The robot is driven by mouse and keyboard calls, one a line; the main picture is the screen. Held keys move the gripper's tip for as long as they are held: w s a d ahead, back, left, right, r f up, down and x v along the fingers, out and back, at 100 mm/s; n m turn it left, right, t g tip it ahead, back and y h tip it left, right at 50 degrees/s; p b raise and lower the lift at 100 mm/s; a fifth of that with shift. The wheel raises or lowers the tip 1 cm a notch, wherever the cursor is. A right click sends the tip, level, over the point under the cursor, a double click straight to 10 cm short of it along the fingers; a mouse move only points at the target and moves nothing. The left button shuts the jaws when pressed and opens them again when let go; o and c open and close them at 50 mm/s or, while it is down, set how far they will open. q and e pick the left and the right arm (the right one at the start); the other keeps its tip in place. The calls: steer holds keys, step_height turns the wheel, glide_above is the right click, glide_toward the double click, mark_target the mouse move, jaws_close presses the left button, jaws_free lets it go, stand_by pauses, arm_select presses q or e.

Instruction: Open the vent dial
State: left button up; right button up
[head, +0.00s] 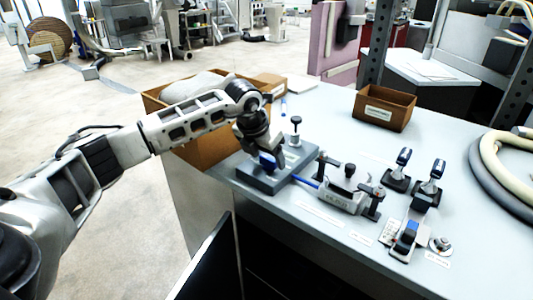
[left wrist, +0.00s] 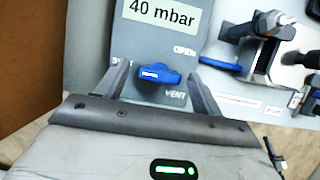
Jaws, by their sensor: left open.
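The vent dial (left wrist: 159,75) is a blue bar-shaped knob on a grey panel in the left wrist view. It lies roughly crosswise, with "OPEN" to its upper right, "VENT" to its lower right and a partly hidden label starting with "S" on its left. My left gripper (left wrist: 160,84) is open, with one finger on each side of the dial; I cannot tell whether they touch it. In the head view my left gripper (head: 262,153) is over the grey block (head: 290,167), covering most of the dial. My right gripper is not in view.
A "40 mbar" display (left wrist: 165,13) sits above the dial. A blue lever (head: 305,181) and a clamp device (head: 345,190) stand to the right. Toggle levers (head: 398,170), a brown bin (head: 384,108) and hoses (head: 490,170) lie farther right. A large brown box (head: 205,150) adjoins the left side.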

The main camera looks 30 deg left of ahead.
arm_select(q)
steer(key=c, duration=1)
